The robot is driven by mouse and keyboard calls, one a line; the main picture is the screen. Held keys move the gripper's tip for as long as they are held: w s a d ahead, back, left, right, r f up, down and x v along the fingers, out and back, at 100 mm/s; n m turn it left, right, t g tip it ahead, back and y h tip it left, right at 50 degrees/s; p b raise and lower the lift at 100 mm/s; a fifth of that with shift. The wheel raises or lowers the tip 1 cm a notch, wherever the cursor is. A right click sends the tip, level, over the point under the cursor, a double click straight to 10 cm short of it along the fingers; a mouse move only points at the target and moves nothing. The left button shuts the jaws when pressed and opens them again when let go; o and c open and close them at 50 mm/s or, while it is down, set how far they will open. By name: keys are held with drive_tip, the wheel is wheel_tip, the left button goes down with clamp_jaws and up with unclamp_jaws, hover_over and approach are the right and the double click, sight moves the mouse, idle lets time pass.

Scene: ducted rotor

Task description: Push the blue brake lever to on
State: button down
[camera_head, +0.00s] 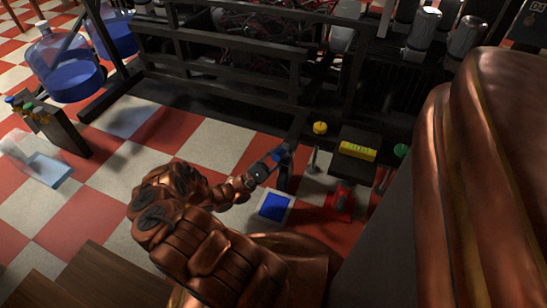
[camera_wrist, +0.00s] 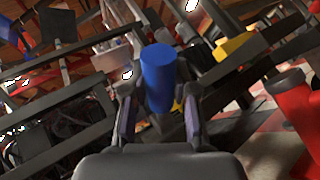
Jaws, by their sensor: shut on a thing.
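The blue brake lever shows in the wrist view as an upright blue cylindrical handle (camera_wrist: 158,75) between my two fingers. In the head view a small part of the blue handle (camera_head: 281,153) shows at my gripper's tip, and a blue square plate with a pale border (camera_head: 273,206) lies below it. My gripper (camera_head: 283,158) is shut on the blue handle; it also shows in the wrist view (camera_wrist: 159,98). The lower part of the lever is largely hidden by my gripper, and I cannot read any on or off marking.
A red lever base (camera_head: 340,200) stands close to the right of the blue plate. A yellow knob (camera_head: 319,128), a yellow block (camera_head: 357,150) and a green knob (camera_head: 400,150) are nearby. Black metal rails (camera_head: 215,97) stand behind. Open checkered floor (camera_head: 110,165) lies left.

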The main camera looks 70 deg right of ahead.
drive_tip(key=shift+s+a+f+m+b, duration=0.1)
drive_tip(key=shift+f+m+b, duration=0.05)
drive_tip(key=shift+m+b, duration=0.15)
idle(0.4)
drive_tip(key=c, duration=0.9)
unclamp_jaws()
